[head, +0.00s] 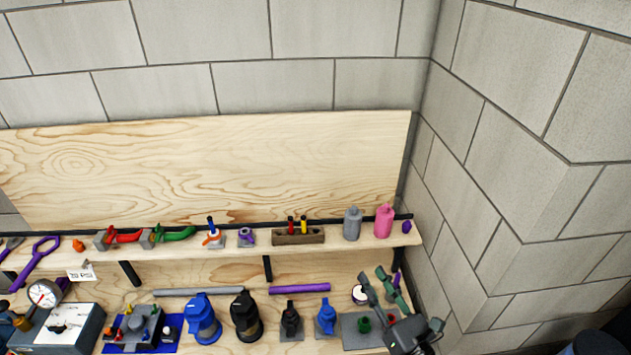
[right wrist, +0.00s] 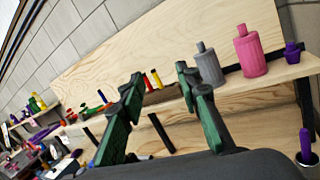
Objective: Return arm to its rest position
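My right gripper (head: 374,276) is at the lower right in the head view, over the right end of the bench and in front of the shelf. Its two dark green fingers stand apart with nothing between them. In the right wrist view the spread fingers (right wrist: 156,78) point toward the shelf. A grey bottle (right wrist: 208,66) and a pink bottle (right wrist: 250,52) stand beyond and right of the fingertips. My left gripper is in neither view.
The wooden shelf (head: 345,239) carries the grey bottle (head: 352,224), the pink bottle (head: 383,221) and tools. Blue (head: 203,318) and black (head: 246,316) filter-like parts stand on the bench below. A block wall (head: 520,180) closes the right side.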

